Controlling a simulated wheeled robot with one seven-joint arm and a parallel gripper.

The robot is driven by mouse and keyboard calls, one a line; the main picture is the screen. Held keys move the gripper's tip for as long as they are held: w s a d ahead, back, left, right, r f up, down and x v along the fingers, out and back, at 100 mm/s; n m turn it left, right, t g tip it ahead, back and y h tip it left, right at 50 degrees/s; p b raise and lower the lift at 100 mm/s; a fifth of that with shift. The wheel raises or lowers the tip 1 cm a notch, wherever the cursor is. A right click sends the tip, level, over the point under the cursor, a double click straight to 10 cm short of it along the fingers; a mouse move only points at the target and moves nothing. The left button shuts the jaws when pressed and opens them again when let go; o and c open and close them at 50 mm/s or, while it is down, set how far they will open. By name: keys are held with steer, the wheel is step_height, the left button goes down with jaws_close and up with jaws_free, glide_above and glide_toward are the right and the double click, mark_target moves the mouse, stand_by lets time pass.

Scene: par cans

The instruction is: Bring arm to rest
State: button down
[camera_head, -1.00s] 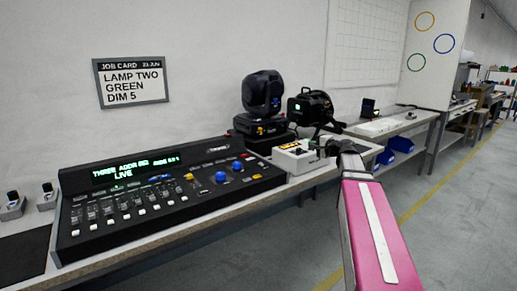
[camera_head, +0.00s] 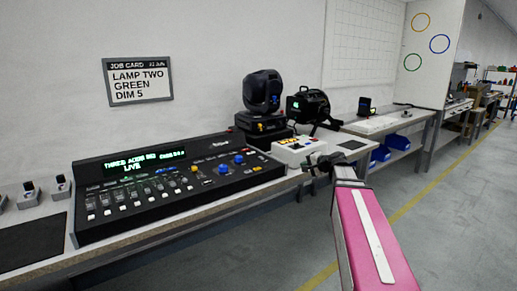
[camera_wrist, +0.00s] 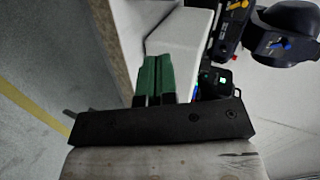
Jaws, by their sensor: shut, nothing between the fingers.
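My arm, with its pink link, reaches out from the lower right of the head view. My gripper (camera_head: 314,168) is at its far end, over the front edge of the bench near a small white control box (camera_head: 300,150). In the wrist view the two green fingers of my gripper (camera_wrist: 157,77) are pressed together with nothing between them. Behind them there is a pale surface and the bench edge, seen sideways. I cannot tell the exact gap between my gripper and the bench.
A black lighting console (camera_head: 170,185) lies on the bench. Behind it stand a black moving-head lamp (camera_head: 262,92) and a black par can (camera_head: 308,104). A job card (camera_head: 138,80) hangs on the wall. Blue bins (camera_head: 398,141) sit under the bench. The floor at right is clear.

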steer(key=s+a+f+n+g+h, duration=0.25)
steer(key=s+f, duration=0.35)
steer(key=f, duration=0.3)
steer(key=s+a+f+n+g+h, duration=0.1)
steer(key=s+a+f+n+g, duration=0.1)
steer(key=s+f+g, duration=0.5)
steer(key=s+d+f+n+h, duration=0.2)
steer(key=s+f+n+h, duration=0.2)
steer(key=s+f, duration=0.7)
steer(key=shift+s+d+f+g+h, duration=0.25)
steer(key=shift+s+f+g+h, duration=0.1)
steer(key=shift+s+g+h, duration=0.25)
steer(key=shift+w, duration=0.15)
